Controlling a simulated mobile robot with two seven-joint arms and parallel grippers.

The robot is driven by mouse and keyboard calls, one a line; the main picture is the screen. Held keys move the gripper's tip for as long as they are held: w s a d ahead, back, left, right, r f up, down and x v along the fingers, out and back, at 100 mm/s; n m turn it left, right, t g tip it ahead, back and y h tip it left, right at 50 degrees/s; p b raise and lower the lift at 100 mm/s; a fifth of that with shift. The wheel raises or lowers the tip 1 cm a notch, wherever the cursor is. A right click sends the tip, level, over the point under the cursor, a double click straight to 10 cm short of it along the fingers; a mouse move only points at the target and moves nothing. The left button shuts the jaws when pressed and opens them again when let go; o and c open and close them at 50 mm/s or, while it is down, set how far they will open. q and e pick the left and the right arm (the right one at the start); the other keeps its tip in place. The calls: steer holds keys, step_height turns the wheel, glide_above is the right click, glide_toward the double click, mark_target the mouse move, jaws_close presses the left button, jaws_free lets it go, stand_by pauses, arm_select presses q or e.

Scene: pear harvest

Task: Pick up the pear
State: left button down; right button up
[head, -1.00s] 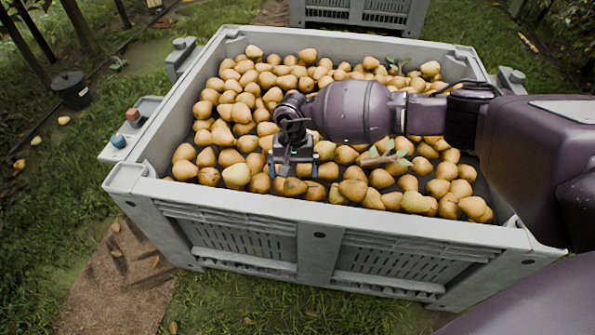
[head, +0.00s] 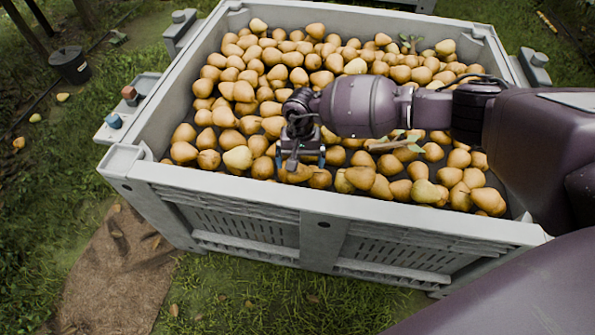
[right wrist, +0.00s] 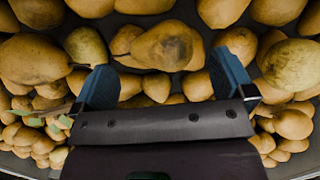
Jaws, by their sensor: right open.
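Many yellow-brown pears fill the grey bin (head: 215,188). My right gripper (head: 300,164) is over the pears near the bin's front wall, with its jaws pointing down. In the right wrist view its two blue fingers (right wrist: 165,82) are spread wide apart, with no pear gripped. A pear with a dark brown patch (right wrist: 167,46) lies just beyond and between the fingertips. Other pears lie close beside both fingers. In the head view the gripper and forearm hide some pears. Which pear the task means cannot be told. My left gripper is not in view.
The bin's front wall stands close to my right gripper. Leafy twigs (head: 394,146) lie on the pears to its right. A ledge with a blue and a brown item (head: 114,121) is at the bin's left side. A dark bucket (head: 70,64) stands on the grass.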

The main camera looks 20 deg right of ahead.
mark_target(300, 165)
step_height(300, 165, down, 5)
steer(key=shift+s+a+r+b, duration=0.1)
steer(key=shift+s+b, duration=0.05)
steer(key=shift+b, duration=0.5)
steer(key=shift+r, duration=0.1)
steer(key=c, duration=1)
steer(key=shift+o, duration=0.2)
